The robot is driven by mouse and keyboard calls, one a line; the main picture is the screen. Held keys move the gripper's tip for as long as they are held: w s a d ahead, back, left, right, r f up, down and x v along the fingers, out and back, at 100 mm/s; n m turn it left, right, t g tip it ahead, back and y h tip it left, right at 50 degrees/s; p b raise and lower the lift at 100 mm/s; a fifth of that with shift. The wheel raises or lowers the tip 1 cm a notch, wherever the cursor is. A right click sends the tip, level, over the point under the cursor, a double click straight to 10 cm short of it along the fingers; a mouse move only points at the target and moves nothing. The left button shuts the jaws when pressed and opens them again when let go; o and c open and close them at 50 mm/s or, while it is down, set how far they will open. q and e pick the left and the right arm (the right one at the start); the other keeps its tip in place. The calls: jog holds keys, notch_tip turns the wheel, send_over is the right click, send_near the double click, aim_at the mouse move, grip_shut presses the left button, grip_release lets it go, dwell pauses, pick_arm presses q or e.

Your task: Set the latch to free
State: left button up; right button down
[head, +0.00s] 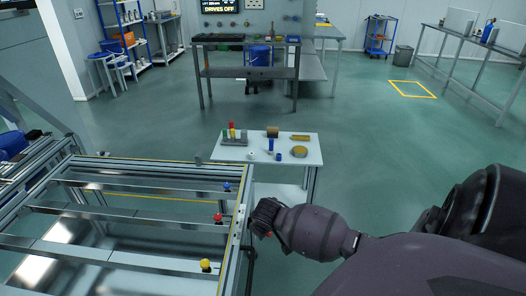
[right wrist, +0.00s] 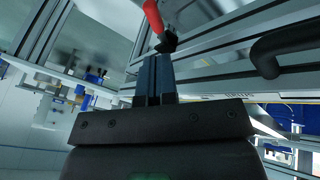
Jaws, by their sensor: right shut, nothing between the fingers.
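The metal frame fixture (head: 150,162) fills the left of the head view. In the right wrist view a red lever (right wrist: 153,15) with a black end (right wrist: 166,43) sits just beyond my fingertips; I take it for the latch. Whether the fingers touch it, I cannot tell. A small red bit shows under my gripper in the head view. My right gripper (head: 264,216) is beside the fixture's right edge. Its fingers (right wrist: 153,62) are together and empty in the right wrist view. My left gripper is not in view.
Blue (head: 227,187), red (head: 218,217) and yellow (head: 206,265) knobs stand on the fixture's rails. A black handle (right wrist: 285,48) is right of my fingers in the right wrist view. A small white table (head: 300,160) with parts stands behind. The floor to the right is open.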

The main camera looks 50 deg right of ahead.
pick_arm(q)
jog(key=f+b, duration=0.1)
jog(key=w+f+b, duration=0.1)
jog(key=b, duration=0.1)
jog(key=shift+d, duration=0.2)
pick_arm(e)
jog(key=x, duration=0.8)
jog(key=shift+w+f, duration=0.15)
jog(key=shift+f, duration=0.1)
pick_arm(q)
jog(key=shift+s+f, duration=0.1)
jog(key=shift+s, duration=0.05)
pick_arm(e)
jog(key=shift+d, duration=0.1)
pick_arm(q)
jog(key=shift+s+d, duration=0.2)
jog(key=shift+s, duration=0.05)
pick_arm(e)
jog(key=shift+d+n, duration=0.25)
jog(key=shift+n, duration=0.25)
